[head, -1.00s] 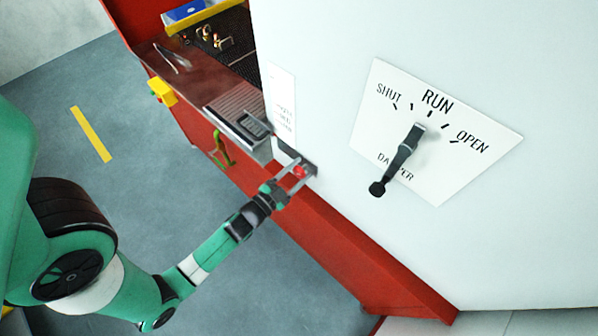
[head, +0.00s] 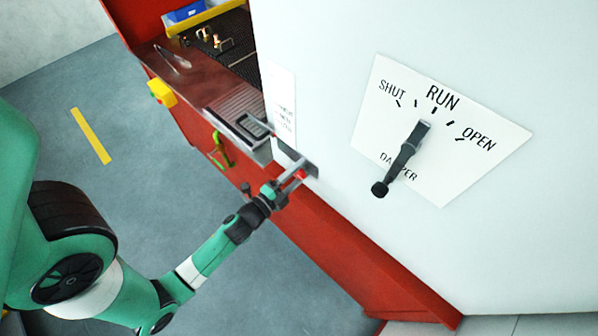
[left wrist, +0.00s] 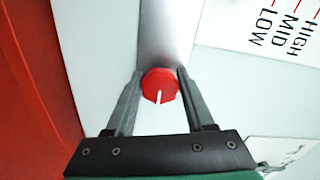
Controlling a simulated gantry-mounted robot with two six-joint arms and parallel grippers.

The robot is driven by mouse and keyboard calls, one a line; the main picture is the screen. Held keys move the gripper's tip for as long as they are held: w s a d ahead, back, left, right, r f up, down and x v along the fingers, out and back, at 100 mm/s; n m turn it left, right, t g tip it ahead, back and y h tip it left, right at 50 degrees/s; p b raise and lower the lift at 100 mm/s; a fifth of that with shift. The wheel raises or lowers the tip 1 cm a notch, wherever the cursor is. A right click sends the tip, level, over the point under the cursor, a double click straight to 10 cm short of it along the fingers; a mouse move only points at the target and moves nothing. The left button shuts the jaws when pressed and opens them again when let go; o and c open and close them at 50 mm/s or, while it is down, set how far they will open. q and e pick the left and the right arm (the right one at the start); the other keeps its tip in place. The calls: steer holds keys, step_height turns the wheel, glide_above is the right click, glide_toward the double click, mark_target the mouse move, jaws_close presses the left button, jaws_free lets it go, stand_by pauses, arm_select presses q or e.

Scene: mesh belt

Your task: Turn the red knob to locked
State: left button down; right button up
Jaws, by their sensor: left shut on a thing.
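The red knob (head: 302,175) sits on a small grey plate low on the white panel's left edge. In the left wrist view the red knob (left wrist: 160,87) has a white pointer line, which points down toward my gripper's base. My left gripper (head: 296,171) is shut on the knob. In the left wrist view one finger of the left gripper (left wrist: 161,78) is on each side of the knob. Any lock markings around the knob cannot be made out. My right gripper is not in view.
A damper dial plate (head: 465,172) with a black lever (head: 402,160) is on the white panel (head: 320,60). A red base (head: 335,250) runs below. A grey ledge (head: 240,112) juts out above the knob. The floor at left is open.

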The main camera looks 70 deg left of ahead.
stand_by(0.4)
arm_select(q)
steer(key=shift+c, duration=1.3)
jaws_free()
steer(key=v, duration=1.1)
steer(key=shift+s, duration=0.3)
steer(key=shift+d, duration=0.15)
